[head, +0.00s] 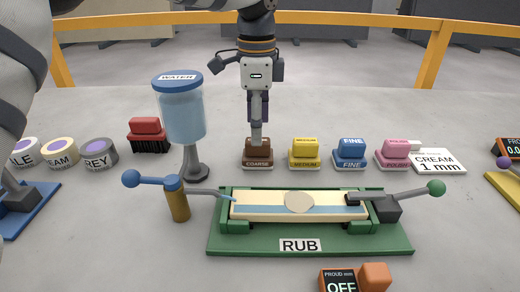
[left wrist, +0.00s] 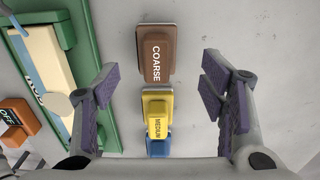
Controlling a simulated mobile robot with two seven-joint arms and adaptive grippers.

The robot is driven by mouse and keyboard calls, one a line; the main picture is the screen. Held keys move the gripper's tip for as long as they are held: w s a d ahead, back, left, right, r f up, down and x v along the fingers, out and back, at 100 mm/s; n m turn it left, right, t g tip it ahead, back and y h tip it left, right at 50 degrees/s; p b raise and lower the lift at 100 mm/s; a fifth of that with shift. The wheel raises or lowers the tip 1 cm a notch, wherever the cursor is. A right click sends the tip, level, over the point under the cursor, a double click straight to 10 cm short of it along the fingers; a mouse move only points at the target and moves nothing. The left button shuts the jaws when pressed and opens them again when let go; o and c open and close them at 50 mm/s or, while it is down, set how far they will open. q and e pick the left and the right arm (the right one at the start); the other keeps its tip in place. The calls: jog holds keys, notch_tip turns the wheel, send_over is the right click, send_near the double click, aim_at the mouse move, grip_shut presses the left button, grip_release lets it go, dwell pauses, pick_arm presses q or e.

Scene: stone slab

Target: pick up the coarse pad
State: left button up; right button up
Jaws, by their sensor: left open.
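The coarse pad (head: 258,160) is a brown block labelled COARSE, standing on the grey slab in the row of pads behind the green RUB stand. In the left wrist view the coarse pad (left wrist: 158,50) lies ahead between the lines of my two fingers, nearer the left one. My left gripper (head: 257,138) points down over the coarse pad in the head view, one finger lined up with its handle. In the left wrist view the left gripper (left wrist: 160,85) is open with nothing between its fingers. The exact gap to the pad is hard to tell. My right gripper does not show.
The yellow medium pad (head: 304,154), blue fine pad (head: 350,154) and pink polish pad (head: 394,154) stand to the right. The water dispenser (head: 182,110) and red brush (head: 147,135) are left. The green RUB stand (head: 230,243) is in front.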

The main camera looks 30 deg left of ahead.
aim_at(258, 150)
pick_arm(q)
jog(key=f, duration=0.5)
jog(key=shift+s+d+f, duration=0.1)
jog(key=shift+s+f, duration=0.15)
jog(key=shift+f, duration=0.1)
jog(key=shift+w+f, duration=0.1)
jog(key=shift+f, duration=0.35)
jog(key=shift+r, duration=0.1)
jog(key=c, duration=1.3)
